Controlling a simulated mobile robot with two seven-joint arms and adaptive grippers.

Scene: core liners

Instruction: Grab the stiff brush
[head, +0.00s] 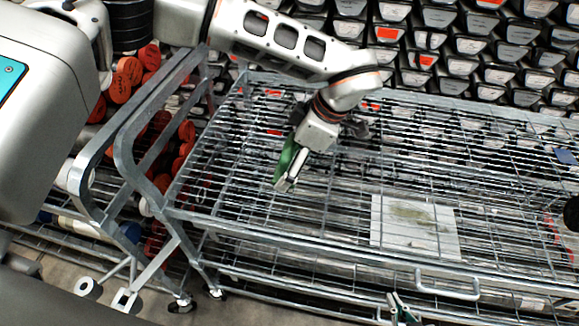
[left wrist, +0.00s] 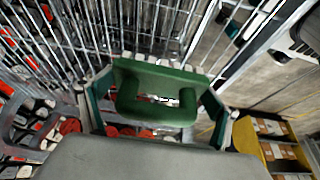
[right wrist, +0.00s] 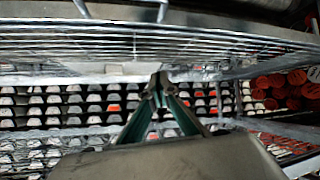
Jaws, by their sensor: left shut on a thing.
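The stiff brush shows in the left wrist view as a green block with a looped handle (left wrist: 155,108). My left gripper (left wrist: 155,112) is shut on it, one finger at each side. In the head view my left arm reaches in from the upper left, and a green part of the brush (head: 286,161) shows at my left gripper (head: 285,178), over the wire cart. My right gripper (head: 401,308) is at the bottom edge of the head view, by the cart's front. In the right wrist view its fingertips (right wrist: 160,84) meet with nothing seen between them.
The wire cart (head: 330,262) fills the middle, with a pale panel (head: 385,228) and a front handle (head: 447,297). Core trays (head: 467,46) crowd behind it. Red-capped pieces (head: 128,70) stand at left. A yellow rack (left wrist: 250,140) shows in the left wrist view.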

